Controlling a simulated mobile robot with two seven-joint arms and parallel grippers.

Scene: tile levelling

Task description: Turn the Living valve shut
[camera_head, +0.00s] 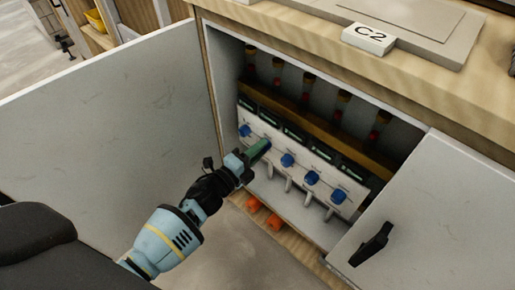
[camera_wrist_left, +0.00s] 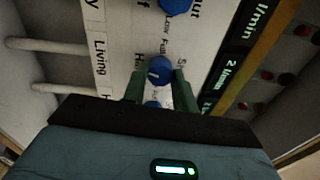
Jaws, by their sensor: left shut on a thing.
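The Living valve is a round blue knob (camera_wrist_left: 160,70) on a white panel (camera_wrist_left: 122,25) with printed markings, seen in the left wrist view. The label "Living" (camera_wrist_left: 100,57) is to the left of it. A short white mark shows on the left part of the knob's face. My left gripper (camera_wrist_left: 159,80) has its green fingers on both sides of this knob and is shut on it. In the head view, my left gripper (camera_head: 264,146) reaches into the cabinet to the knob row and hides that knob. My right gripper is not in view.
The cabinet has its left door (camera_head: 110,110) and right door (camera_head: 435,215) open. Neighbouring blue knobs (camera_head: 287,160) sit close along the panel. Small displays (camera_head: 294,133) are above them and pale pipes (camera_head: 283,184) below.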

